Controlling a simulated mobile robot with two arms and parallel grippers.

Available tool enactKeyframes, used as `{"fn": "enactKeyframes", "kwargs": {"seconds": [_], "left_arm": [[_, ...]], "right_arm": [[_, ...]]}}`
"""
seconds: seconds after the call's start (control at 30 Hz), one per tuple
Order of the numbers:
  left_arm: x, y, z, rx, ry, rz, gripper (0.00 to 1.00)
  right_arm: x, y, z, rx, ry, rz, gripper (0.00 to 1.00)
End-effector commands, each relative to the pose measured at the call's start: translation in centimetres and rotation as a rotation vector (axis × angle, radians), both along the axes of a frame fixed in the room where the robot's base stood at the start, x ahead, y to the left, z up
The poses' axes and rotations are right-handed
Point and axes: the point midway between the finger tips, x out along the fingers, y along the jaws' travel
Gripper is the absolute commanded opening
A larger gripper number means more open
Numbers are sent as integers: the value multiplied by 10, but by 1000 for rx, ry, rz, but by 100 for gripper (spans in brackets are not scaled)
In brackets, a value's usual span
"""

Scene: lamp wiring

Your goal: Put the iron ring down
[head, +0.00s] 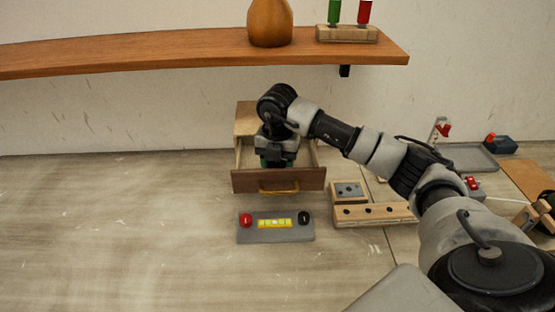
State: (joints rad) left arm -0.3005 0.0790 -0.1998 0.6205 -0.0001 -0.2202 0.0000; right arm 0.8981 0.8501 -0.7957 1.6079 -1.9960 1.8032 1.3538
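My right arm comes in from the right and reaches down into an open wooden drawer (252,181). My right gripper (277,160) points down inside the drawer, behind its front panel. Its fingertips are hidden or too small to read, so I cannot tell whether it is open or shut. A bit of teal shows beside the gripper; I cannot tell what it belongs to. I cannot make out an iron ring anywhere in the head view. My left gripper is not in view.
A grey panel (275,235) with red and black knobs lies in front of the drawer. A wooden block with holes (372,219) is to its right. A shelf (150,55) overhangs behind, carrying a vase (270,24) and a tool block (346,34). The table's left side is clear.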

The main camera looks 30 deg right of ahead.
Motion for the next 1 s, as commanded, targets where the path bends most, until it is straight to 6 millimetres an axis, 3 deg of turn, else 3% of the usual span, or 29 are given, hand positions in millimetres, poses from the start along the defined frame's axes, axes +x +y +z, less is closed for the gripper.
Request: {"fn": "enactKeyframes", "kwargs": {"seconds": [0.3,0.33,0.5,0.77,1.0], "left_arm": [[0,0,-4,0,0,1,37],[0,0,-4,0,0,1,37],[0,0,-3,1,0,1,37],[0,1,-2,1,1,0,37],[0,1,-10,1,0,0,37]], "right_arm": [[0,0,-3,0,-3,1,13],[0,0,-4,1,-2,1,52],[0,0,-3,1,-2,1,76],[0,0,-1,1,-2,1,76],[1,0,27,1,-9,2,76]]}}
